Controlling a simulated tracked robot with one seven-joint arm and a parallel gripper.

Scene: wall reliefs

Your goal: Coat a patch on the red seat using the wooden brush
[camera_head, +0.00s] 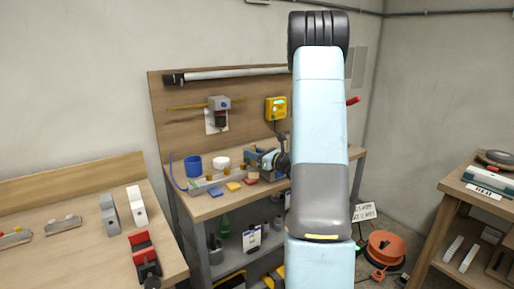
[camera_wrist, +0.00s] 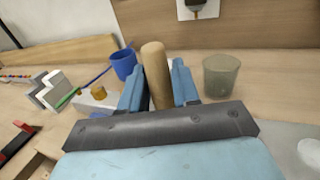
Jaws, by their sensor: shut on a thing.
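My gripper (camera_wrist: 157,88) is shut on the wooden brush, with its round tan handle (camera_wrist: 154,68) standing between the two blue fingers in the wrist view. The bristle end is hidden. In the head view my arm hides most of the gripper, above the right part of the middle bench. A small red piece (camera_head: 250,182) lies on that bench beside a yellow piece (camera_head: 233,186) and a blue piece (camera_head: 216,191). It may be the red seat, but it is too small to tell. I cannot make it out in the wrist view.
A blue cup (camera_head: 193,166) and a white round container (camera_head: 221,163) stand on the middle bench (camera_head: 190,208). A greenish translucent cup (camera_wrist: 220,76) is right of my gripper in the wrist view. A red vise (camera_head: 143,246) is on the left bench. An orange reel (camera_head: 385,247) lies on the floor.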

